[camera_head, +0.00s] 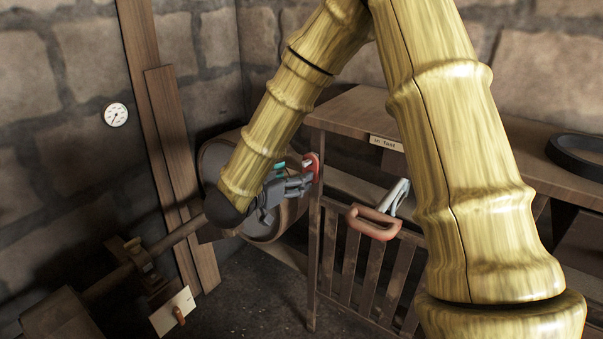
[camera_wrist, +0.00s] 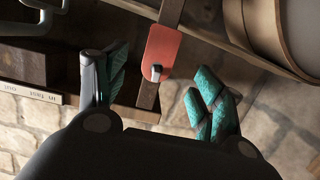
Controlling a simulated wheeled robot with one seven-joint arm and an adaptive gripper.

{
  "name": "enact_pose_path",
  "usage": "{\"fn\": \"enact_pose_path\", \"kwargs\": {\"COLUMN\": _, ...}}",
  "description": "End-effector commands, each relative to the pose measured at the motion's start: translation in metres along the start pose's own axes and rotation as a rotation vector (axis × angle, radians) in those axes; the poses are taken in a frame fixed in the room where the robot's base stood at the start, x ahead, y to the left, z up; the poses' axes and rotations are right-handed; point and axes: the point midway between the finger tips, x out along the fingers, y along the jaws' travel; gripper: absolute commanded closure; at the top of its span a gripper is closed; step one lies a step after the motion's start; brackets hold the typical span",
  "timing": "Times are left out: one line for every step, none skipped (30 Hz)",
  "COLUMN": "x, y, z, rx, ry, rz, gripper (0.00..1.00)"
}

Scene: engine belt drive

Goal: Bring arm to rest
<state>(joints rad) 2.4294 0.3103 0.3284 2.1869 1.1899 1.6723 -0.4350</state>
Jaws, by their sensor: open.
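My arm, with a bamboo-like surface, crosses the head view from the upper right down to the middle left. My gripper (camera_head: 295,183) is at its end, beside the left front post of the wooden bench. In the wrist view my gripper (camera_wrist: 160,95) has its two teal-padded fingers spread wide, with nothing held between them. A red piece with a small metal pin (camera_wrist: 160,54) shows beyond the fingertips on a wooden post. The same red piece (camera_head: 312,165) shows in the head view close to the fingertips; I cannot tell whether they touch.
A wooden bench (camera_head: 350,112) with a slatted gate (camera_head: 345,265) stands at the right. An orange-brown handle (camera_head: 373,222) juts from the gate's top. A dark belt ring (camera_head: 580,155) lies on the bench. A round drum (camera_head: 215,160) and a shaft (camera_head: 180,232) are at the left.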

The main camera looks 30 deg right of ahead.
Motion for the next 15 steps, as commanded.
{"fn": "enact_pose_path", "kwargs": {"x": -0.009, "y": -0.001, "z": 0.0, "rx": -0.002, "ry": 0.002, "rz": -0.003, "gripper": 0.32}}
{"fn": "enact_pose_path", "kwargs": {"x": -0.013, "y": -0.001, "z": 0.0, "rx": -0.002, "ry": 0.001, "rz": -0.003, "gripper": 0.32}}
{"fn": "enact_pose_path", "kwargs": {"x": -0.018, "y": -0.001, "z": 0.0, "rx": -0.001, "ry": 0.001, "rz": -0.002, "gripper": 0.32}}
{"fn": "enact_pose_path", "kwargs": {"x": -0.021, "y": -0.001, "z": 0.0, "rx": -0.001, "ry": 0.001, "rz": -0.002, "gripper": 0.32}}
{"fn": "enact_pose_path", "kwargs": {"x": -0.024, "y": -0.001, "z": 0.0, "rx": -0.001, "ry": 0.0, "rz": -0.002, "gripper": 0.32}}
{"fn": "enact_pose_path", "kwargs": {"x": -0.028, "y": -0.001, "z": 0.0, "rx": -0.001, "ry": 0.0, "rz": -0.001, "gripper": 0.32}}
{"fn": "enact_pose_path", "kwargs": {"x": -0.03, "y": -0.001, "z": 0.0, "rx": -0.001, "ry": 0.0, "rz": -0.001, "gripper": 0.32}}
{"fn": "enact_pose_path", "kwargs": {"x": -0.032, "y": -0.001, "z": 0.0, "rx": -0.001, "ry": 0.0, "rz": -0.002, "gripper": 0.32}}
{"fn": "enact_pose_path", "kwargs": {"x": -0.034, "y": -0.001, "z": 0.0, "rx": -0.001, "ry": 0.0, "rz": -0.002, "gripper": 0.32}}
{"fn": "enact_pose_path", "kwargs": {"x": -0.035, "y": -0.001, "z": 0.0, "rx": -0.001, "ry": 0.0, "rz": -0.002, "gripper": 0.32}}
{"fn": "enact_pose_path", "kwargs": {"x": -0.036, "y": -0.001, "z": 0.0, "rx": -0.001, "ry": 0.0, "rz": -0.002, "gripper": 0.32}}
{"fn": "enact_pose_path", "kwargs": {"x": -0.036, "y": 0.0, "z": 0.0, "rx": 0.0, "ry": 0.0, "rz": -0.002, "gripper": 0.32}}
{"fn": "enact_pose_path", "kwargs": {"x": -0.037, "y": 0.0, "z": 0.0, "rx": 0.0, "ry": 0.0, "rz": -0.001, "gripper": 0.32}}
{"fn": "enact_pose_path", "kwargs": {"x": -0.037, "y": 0.0, "z": 0.0, "rx": 0.0, "ry": 0.0, "rz": -0.001, "gripper": 0.32}}
{"fn": "enact_pose_path", "kwargs": {"x": -0.037, "y": 0.0, "z": 0.001, "rx": 0.0, "ry": -0.001, "rz": -0.001, "gripper": 0.32}}
